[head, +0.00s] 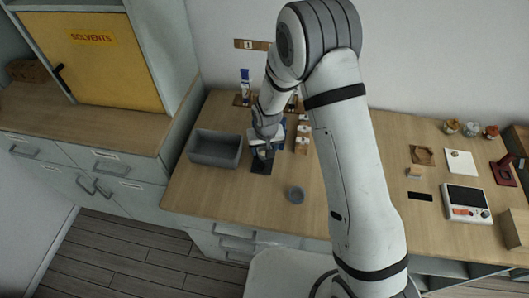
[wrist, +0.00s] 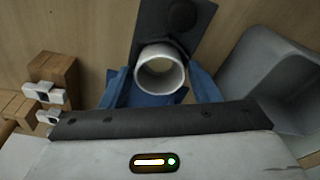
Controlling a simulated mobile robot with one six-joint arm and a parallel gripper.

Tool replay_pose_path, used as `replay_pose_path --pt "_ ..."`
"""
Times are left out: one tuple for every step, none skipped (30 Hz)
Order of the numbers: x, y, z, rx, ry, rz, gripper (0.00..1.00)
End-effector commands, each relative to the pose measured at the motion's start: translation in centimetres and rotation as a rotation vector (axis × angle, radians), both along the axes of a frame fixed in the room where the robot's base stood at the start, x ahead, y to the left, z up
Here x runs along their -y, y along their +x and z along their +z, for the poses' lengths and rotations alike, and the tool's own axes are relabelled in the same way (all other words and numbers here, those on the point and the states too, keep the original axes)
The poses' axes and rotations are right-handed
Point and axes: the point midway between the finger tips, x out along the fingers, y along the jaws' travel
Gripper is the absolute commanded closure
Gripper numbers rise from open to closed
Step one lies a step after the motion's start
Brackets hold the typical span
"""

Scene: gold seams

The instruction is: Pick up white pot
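The white pot (wrist: 161,72) shows in the wrist view as a round, open-topped white cup, seen from above at a slant. It is at a dark mat (wrist: 200,18), which also shows in the head view (head: 261,167). My gripper (wrist: 160,88) has its two blue fingers on either side of the pot, close to its walls. I cannot tell whether they press on it. In the head view my gripper (head: 265,152) is low over the dark mat, and the pot is largely hidden there.
A grey bin (head: 215,149) stands just left of my gripper. Wooden blocks with white pieces (head: 303,132) stand close on the right. A white scale (head: 466,202) is far right. The table front is mostly clear.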

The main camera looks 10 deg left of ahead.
Motion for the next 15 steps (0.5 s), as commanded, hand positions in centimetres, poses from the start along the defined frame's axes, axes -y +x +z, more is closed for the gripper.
replay_pose_path --pt "0.00 -0.01 0.01 0.000 0.000 0.000 0.48" --pt "0.00 -0.01 0.01 0.000 0.000 0.000 0.51" --pt "0.00 -0.01 0.01 0.000 0.000 0.000 0.54" --pt "0.00 -0.01 0.02 0.000 0.000 0.000 0.57" --pt "0.00 -0.01 0.02 0.000 0.000 0.000 0.59" --pt "0.00 -0.01 0.02 0.000 0.000 0.000 0.62" --pt "0.00 -0.01 0.02 0.000 0.000 0.000 0.65" --pt "0.00 -0.01 0.02 0.000 0.000 0.000 0.67" --pt "0.00 -0.01 0.02 0.000 0.000 0.000 0.71" --pt "0.00 -0.01 0.02 0.000 0.000 0.000 0.73" --pt "0.00 -0.01 0.02 0.000 0.000 0.000 0.76" --pt "0.01 -0.01 0.03 0.000 0.000 0.000 0.78" --pt "0.00 0.00 0.03 0.000 0.000 0.000 0.78" --pt "0.01 -0.01 0.03 0.000 0.000 0.000 0.78" --pt "0.01 -0.01 0.03 0.000 0.000 0.000 0.78"
